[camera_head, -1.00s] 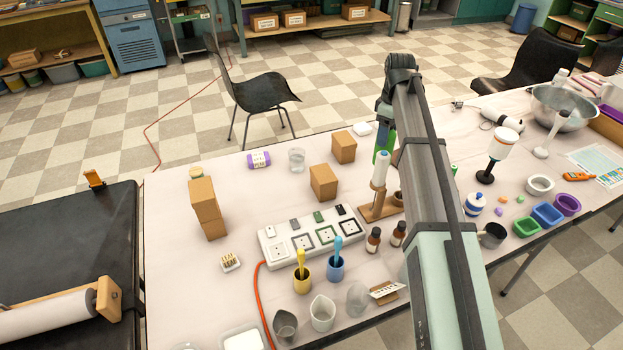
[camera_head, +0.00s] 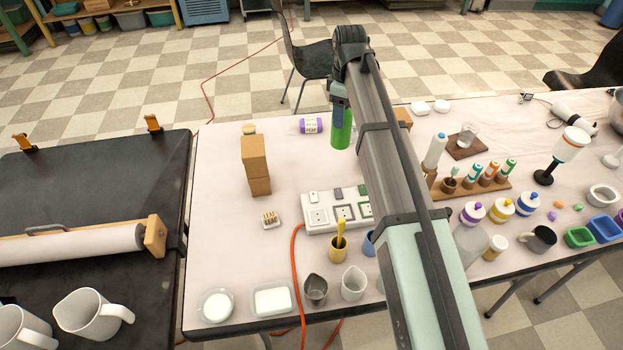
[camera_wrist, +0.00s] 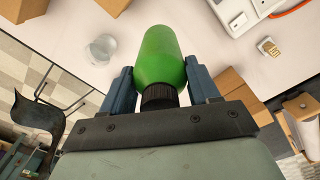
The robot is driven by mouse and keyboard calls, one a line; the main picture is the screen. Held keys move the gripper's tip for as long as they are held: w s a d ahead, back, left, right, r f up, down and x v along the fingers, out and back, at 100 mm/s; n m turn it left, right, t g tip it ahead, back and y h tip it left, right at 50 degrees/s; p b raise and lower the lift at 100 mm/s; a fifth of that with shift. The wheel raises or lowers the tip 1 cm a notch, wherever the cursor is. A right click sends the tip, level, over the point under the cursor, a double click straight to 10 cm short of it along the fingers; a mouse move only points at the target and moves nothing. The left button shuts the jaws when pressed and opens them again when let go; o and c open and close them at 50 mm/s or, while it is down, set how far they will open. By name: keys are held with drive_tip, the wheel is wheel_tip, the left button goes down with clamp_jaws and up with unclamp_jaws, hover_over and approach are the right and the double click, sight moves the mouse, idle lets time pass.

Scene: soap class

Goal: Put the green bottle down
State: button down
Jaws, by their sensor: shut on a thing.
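The green bottle (camera_head: 341,127) shows in the head view below the end of my arm, over the far part of the white table (camera_head: 225,275). In the wrist view the green bottle (camera_wrist: 162,58) sits between the two blue fingers of my gripper (camera_wrist: 160,88), its dark cap toward the palm. My gripper (camera_head: 341,104) is shut on the bottle. The bottle's base points away from the palm toward the table. I cannot tell whether the base touches the table.
Stacked cardboard boxes (camera_head: 256,165) stand left of the bottle. A purple-labelled roll (camera_head: 311,126) lies close to its left. A power strip (camera_head: 335,209) lies nearer the front. A clear glass (camera_wrist: 101,49) shows in the wrist view.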

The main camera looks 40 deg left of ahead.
drive_tip(key=s+a, duration=0.5)
drive_tip(key=s, duration=0.4)
wheel_tip(320, 180, down, 10)
drive_tip(key=m, duration=0.3)
drive_tip(key=shift+w+d, duration=0.15)
drive_tip(key=shift+d, duration=0.2)
drive_tip(key=shift+f, duration=0.2)
drive_tip(key=shift+c, duration=1.3)
unclamp_jaws()
drive_tip(key=shift+r, duration=0.15)
wheel_tip(320, 180, up, 12)
